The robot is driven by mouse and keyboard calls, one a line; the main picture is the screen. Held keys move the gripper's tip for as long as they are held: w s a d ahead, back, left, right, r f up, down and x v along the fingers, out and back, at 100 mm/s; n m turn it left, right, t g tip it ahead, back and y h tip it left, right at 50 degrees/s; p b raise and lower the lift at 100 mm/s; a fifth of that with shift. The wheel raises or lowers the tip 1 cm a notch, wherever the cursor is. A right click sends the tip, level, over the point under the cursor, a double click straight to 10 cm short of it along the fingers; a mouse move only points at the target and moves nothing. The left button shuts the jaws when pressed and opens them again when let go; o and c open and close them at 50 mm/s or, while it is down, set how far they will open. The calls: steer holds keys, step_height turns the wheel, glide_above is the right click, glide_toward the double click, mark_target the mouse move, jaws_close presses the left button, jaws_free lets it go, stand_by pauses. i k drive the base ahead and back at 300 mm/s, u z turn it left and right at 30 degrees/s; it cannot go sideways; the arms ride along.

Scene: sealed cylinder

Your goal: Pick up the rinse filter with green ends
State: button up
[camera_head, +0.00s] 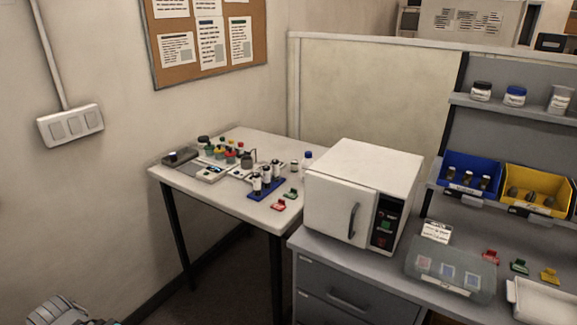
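No rinse filter with green ends can be made out for certain. One small green piece (290,193) lies on the front right of the white table (225,196), close to a red piece (278,205). Another small green piece (519,266) lies on the grey bench (395,272) at the right, between a red piece (490,256) and a yellow piece (549,275). All are too small to tell their exact shape. A grey mechanical part of mine, possibly my gripper (62,312), shows at the bottom left edge, far from both green pieces. Its fingers cannot be made out.
A white oven-like box (362,193) stands on the bench beside the table. A blue rack (266,190) with dark-capped vials and several small jars crowd the table. A clear-lidded case (450,268), blue bin (470,178) and yellow bin (537,190) occupy the bench area.

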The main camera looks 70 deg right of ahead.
mark_target(295, 163)
steer(key=i, duration=1.15)
steer(key=z, duration=2.8)
